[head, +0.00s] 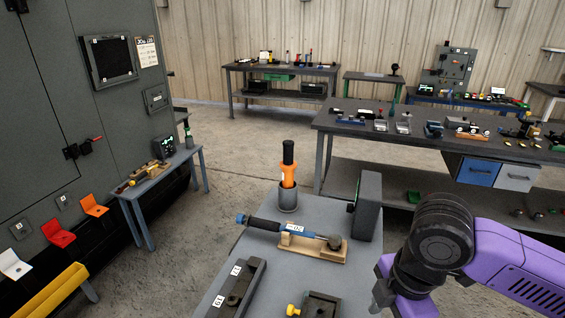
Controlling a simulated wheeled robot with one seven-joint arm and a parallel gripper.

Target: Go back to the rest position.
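My purple and black arm (440,240) enters from the right edge and bends down at a black joint near the bottom right. My gripper is not visible; the arm runs out of the picture at the bottom edge. The arm is right of a narrow grey bench (232,248) in front of me.
On the bench are a grey cup (288,199) with an orange and black tool (288,165) upright in it, a wooden stand (328,252) bearing a blue and black tool, a dark grey block (368,205) and dark fixtures (238,288). A cabinet (60,120) stands left; floor between is open.

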